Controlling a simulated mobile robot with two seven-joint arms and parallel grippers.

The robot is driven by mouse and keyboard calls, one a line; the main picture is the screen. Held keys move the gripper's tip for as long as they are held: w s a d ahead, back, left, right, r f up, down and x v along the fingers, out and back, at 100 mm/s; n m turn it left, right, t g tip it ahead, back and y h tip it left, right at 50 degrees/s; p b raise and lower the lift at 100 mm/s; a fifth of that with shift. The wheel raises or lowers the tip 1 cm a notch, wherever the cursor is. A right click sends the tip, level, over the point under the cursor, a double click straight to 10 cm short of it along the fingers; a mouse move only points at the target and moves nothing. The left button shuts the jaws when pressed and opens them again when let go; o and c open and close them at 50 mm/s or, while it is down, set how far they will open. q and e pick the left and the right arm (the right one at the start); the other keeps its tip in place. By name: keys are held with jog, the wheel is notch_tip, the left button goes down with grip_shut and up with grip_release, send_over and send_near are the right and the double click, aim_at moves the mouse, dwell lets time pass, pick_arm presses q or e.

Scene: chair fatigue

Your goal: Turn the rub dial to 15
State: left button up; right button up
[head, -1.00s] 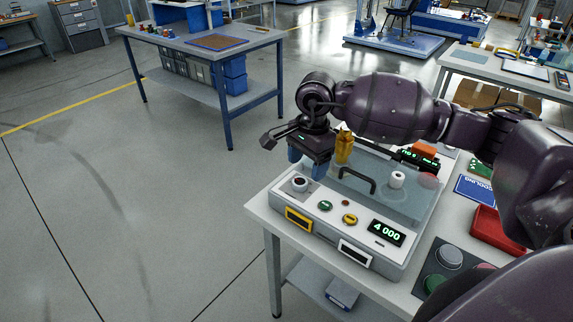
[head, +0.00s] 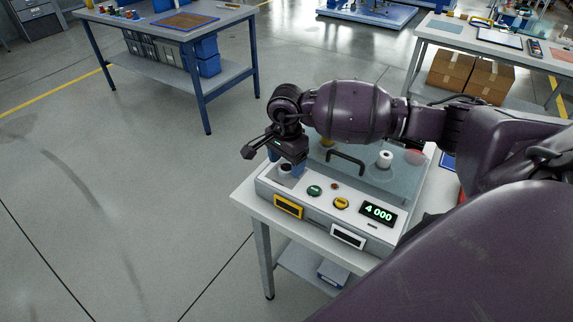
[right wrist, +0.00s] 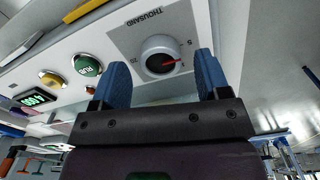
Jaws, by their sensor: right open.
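The white round dial (right wrist: 160,52) sits on a grey plate marked "THOUSAND" on the machine's front panel. Its red pointer aims to the right in the right wrist view, close to a small numeral. In the head view the dial (head: 285,170) is partly hidden under my right gripper (head: 283,158). In the right wrist view my right gripper (right wrist: 163,72) is open, with its blue fingers on either side of the dial; I cannot tell whether they touch it. The green display (head: 378,213) reads 4 000. My left gripper is not in view.
A green button (head: 315,190) and a yellow button (head: 341,203) are right of the dial. Behind them is a clear cover with a black handle (head: 346,160). A white knob (head: 385,159) stands to its right. Floor left of the table is free.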

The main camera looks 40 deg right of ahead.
jog(key=shift+f, duration=0.8)
jog(key=c, duration=0.9)
